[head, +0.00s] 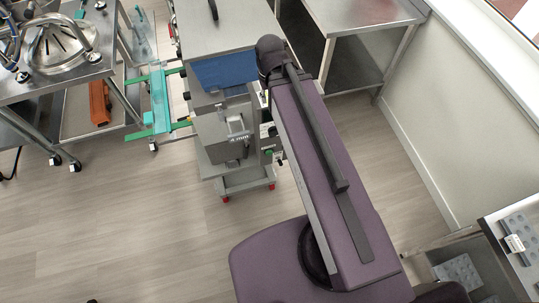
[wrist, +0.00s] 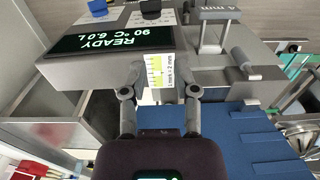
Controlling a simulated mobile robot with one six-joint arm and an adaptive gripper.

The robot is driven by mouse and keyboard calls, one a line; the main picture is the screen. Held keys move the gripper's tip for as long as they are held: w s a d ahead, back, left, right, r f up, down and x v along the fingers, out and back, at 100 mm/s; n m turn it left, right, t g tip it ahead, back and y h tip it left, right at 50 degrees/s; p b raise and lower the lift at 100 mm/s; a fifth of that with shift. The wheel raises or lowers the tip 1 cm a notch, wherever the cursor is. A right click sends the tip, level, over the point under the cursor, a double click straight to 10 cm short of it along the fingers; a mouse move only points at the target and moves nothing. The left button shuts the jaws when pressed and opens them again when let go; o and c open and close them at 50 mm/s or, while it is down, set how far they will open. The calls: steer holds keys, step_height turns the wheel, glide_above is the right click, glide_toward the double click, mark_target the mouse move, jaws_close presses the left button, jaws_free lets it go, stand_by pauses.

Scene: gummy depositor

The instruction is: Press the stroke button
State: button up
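The depositor (head: 225,135) stands in the upper middle of the head view, partly hidden by my arm. In the wrist view its dark display (wrist: 118,41) reads READY, 90 °C, 6.0 L, upside down. A blue knob-like part (wrist: 97,6) and a black one (wrist: 150,6) show at the top edge; I cannot tell whether either is the stroke button. My gripper (wrist: 160,93) is open and empty, its fingers apart. A scale label (wrist: 161,71) on the depositor shows beyond and between the fingertips; I cannot tell whether they touch the machine.
A blue surface (wrist: 240,140) lies right of my gripper in the wrist view. A grey open box-like part (wrist: 60,115) lies left.

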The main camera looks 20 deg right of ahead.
steer(key=shift+f, duration=0.3)
jaws_close()
step_height(320, 180, down, 11)
steer(key=b, duration=1.1)
steer(key=shift+r, duration=0.15)
steer(key=shift+s, duration=0.15)
